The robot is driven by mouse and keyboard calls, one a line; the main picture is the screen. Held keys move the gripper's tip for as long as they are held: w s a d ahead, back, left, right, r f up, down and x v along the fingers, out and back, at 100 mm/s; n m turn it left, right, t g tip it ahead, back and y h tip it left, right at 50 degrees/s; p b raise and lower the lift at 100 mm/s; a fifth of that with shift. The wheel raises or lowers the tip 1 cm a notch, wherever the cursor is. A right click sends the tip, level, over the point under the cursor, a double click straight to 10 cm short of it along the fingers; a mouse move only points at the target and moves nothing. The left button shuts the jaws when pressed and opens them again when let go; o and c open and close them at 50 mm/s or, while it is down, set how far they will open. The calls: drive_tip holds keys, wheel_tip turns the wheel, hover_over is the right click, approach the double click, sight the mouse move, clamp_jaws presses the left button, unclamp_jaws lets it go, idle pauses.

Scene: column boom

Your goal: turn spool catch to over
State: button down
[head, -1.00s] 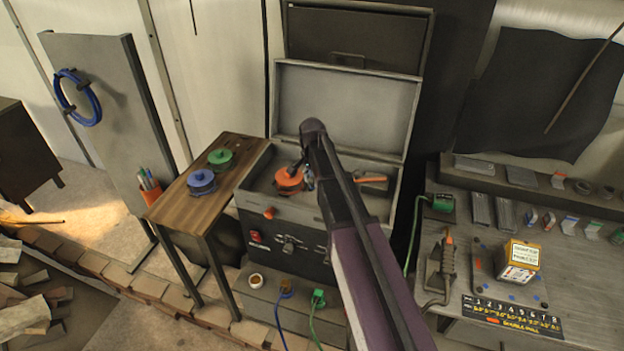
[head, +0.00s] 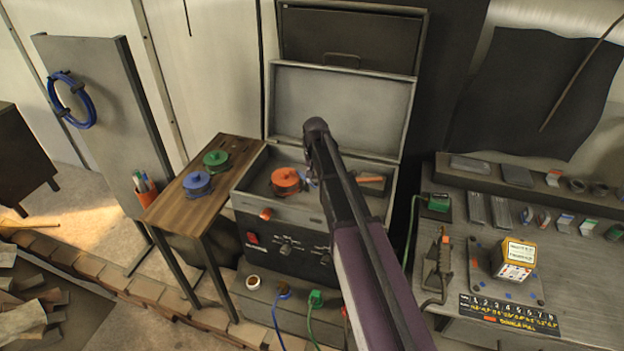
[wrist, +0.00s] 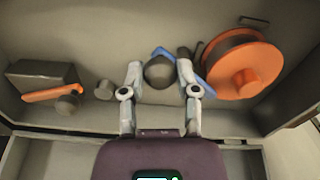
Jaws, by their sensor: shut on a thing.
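In the wrist view my gripper (wrist: 160,78) has its two fingers on either side of a dark round knob (wrist: 160,72) and is shut on it. A blue bar (wrist: 203,86) shows behind the knob and reaches right toward the orange spool (wrist: 236,72); this looks like the spool catch. The spool stands just right of my right finger, apart from it. In the head view the orange spool (head: 286,180) sits inside the open grey case (head: 246,184), left of my arm. There my arm hides the knob and most of my gripper.
An orange lever (wrist: 52,93) on a grey block lies left in the case; it also shows right of my arm in the head view (head: 370,179). The raised lid (head: 340,105) stands behind. Blue (head: 197,183) and green (head: 216,161) spools sit on the side table.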

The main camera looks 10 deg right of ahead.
drive_tip(key=n, duration=0.1)
drive_tip(key=d+n, duration=0.1)
drive_tip(key=n, duration=0.1)
drive_tip(key=shift+w+d+n, duration=0.15)
drive_tip(key=shift+w+n, duration=0.15)
drive_tip(key=shift+w, duration=0.1)
drive_tip(key=shift+w+d+n, duration=0.2)
drive_tip(key=shift+w+n, duration=0.05)
drive_tip(key=shift+n, duration=0.6)
drive_tip(key=shift+w+d+n, duration=0.2)
drive_tip(key=shift+n, duration=0.65)
drive_tip(key=shift+c, duration=1.7)
unclamp_jaws()
drive_tip(key=shift+s+a+m, duration=0.1)
drive_tip(key=shift+m, duration=0.3)
